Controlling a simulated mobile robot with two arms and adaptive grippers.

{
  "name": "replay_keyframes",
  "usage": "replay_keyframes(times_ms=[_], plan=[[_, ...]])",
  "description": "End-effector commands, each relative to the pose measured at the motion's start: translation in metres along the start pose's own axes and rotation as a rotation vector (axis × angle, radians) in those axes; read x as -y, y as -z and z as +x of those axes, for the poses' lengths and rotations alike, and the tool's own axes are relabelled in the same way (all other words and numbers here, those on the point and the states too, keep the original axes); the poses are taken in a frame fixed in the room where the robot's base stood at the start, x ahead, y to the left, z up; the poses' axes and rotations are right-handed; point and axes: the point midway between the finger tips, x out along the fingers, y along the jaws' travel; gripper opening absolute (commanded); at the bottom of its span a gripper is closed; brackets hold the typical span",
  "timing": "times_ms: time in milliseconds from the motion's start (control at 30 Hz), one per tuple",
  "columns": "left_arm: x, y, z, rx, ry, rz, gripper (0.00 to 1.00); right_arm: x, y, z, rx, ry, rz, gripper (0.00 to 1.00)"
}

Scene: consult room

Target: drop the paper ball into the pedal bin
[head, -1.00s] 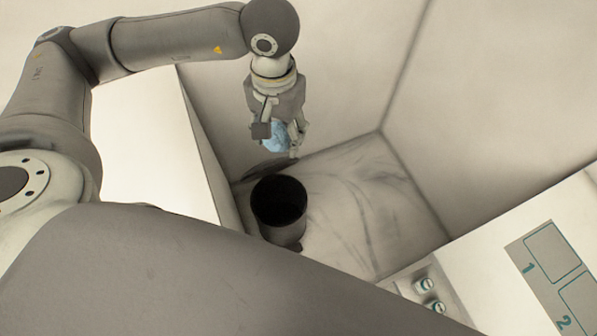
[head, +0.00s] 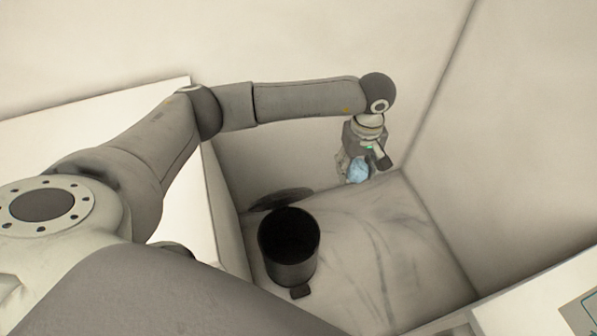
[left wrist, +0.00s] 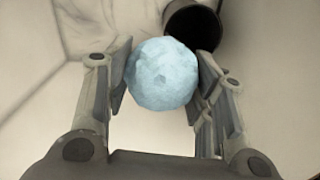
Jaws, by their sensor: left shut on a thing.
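The paper ball is light blue and crumpled; in the left wrist view the paper ball (left wrist: 162,75) sits between the two fingers. My left gripper (head: 358,176) is shut on it, pointing down, to the right of the bin and higher up in the head view. The pedal bin (head: 290,262) is dark and round and stands on the floor with its open mouth facing up. Its lid (head: 281,199) is raised at the back and its pedal (head: 300,292) is at the front. The bin's rim (left wrist: 193,30) also shows in the left wrist view, beyond the ball. My right gripper is not in view.
A white cabinet or counter (head: 190,215) stands left of the bin. Walls meet in a corner behind and right of the gripper. Bare marbled floor (head: 400,250) lies right of the bin. A white surface (head: 530,300) edges in at the lower right.

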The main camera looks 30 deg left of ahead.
Motion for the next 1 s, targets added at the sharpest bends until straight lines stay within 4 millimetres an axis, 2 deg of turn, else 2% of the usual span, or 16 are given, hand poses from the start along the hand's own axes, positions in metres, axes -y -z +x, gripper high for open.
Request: replay_keyframes(times_ms=[33,200,433,567,733,833,1000], plan=[[-0.009,0.006,0.008,0.005,0.004,-0.071,0.41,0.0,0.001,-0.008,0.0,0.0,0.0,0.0],[-0.026,0.027,0.05,0.004,0.006,-0.308,0.41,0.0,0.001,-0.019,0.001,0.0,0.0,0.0],[-0.029,0.044,0.116,0.004,0.008,-0.615,0.41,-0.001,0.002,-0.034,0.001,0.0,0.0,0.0],[-0.019,0.047,0.157,0.002,0.009,-0.777,0.41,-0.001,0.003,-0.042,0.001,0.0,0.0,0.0],[0.006,0.039,0.21,0.003,0.009,-0.971,0.41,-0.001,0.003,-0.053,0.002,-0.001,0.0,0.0],[0.021,0.033,0.233,0.002,0.007,-1.05,0.41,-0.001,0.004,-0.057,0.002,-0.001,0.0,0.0],[0.041,0.024,0.258,0.0,0.005,-1.133,0.41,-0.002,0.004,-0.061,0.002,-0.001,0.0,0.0]])
